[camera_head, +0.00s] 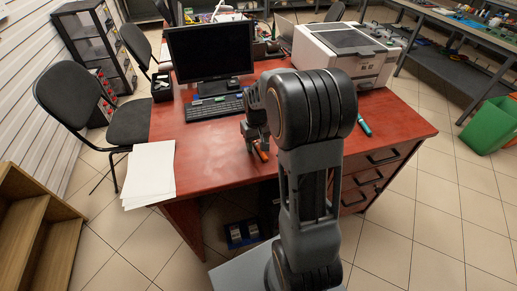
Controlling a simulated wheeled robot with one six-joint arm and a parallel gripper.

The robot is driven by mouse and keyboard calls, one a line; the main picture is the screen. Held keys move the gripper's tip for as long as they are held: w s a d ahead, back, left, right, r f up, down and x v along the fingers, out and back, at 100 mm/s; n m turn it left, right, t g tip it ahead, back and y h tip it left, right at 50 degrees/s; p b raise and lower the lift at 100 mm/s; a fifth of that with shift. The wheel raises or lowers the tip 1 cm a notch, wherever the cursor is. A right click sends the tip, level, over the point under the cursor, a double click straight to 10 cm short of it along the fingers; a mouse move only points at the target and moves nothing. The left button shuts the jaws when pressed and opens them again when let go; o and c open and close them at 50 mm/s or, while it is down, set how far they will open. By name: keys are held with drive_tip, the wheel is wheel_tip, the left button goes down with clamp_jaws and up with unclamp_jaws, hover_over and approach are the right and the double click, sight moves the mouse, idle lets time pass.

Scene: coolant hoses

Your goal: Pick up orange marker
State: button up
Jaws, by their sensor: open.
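A small orange marker (262,154) lies on the red-brown desk (205,155), near its front edge. Only a short part of it shows; the rest is hidden by my gripper and arm. My gripper (253,143) is open and points down at the desk, right at the marker. I cannot tell whether the marker is between the fingers or just beside them. My dark arm covers the desk to the right of the gripper.
A teal marker-like object (365,127) lies right of my arm. A keyboard (214,107) and monitor (209,52) stand behind, a printer (345,52) back right. White papers (150,172) lie at the left edge. The desk front between papers and gripper is clear.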

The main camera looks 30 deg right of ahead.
clamp_jaws()
idle(0.3)
idle(0.6)
